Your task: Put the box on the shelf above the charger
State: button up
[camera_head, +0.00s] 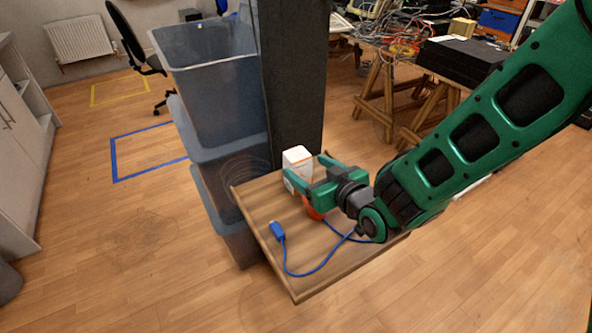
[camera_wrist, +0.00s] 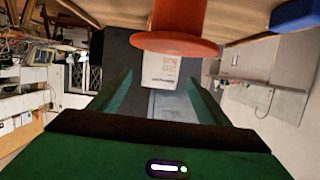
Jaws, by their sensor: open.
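A white box (camera_head: 297,160) with small print stands upright on a wooden board (camera_head: 293,280) fixed by the dark column. My gripper (camera_head: 308,172) reaches in from the right with its fingers apart, one on each side of the box or just short of it. In the wrist view the box (camera_wrist: 158,68) shows between the open fingertips (camera_wrist: 158,82), with gaps at both sides. Whether a finger touches it I cannot tell. No charger can be made out with certainty, nor a shelf above one.
An orange-red object (camera_head: 314,212) stands under my gripper, close to it. A blue cable (camera_head: 300,273) lies on the board. Stacked grey bins (camera_head: 215,95) stand left of the column. A cluttered table (camera_head: 395,45) is behind. The floor at left is mostly clear.

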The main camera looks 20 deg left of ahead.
jog(key=shift+f+x, duration=0.15)
jog(key=shift+x, duration=1.4)
jog(key=shift+f+x, duration=0.15)
jog(key=shift+x, duration=1.35)
jog(key=shift+d, duration=0.2)
jog(key=c, duration=1.2)
jog(key=shift+r, duration=0.15)
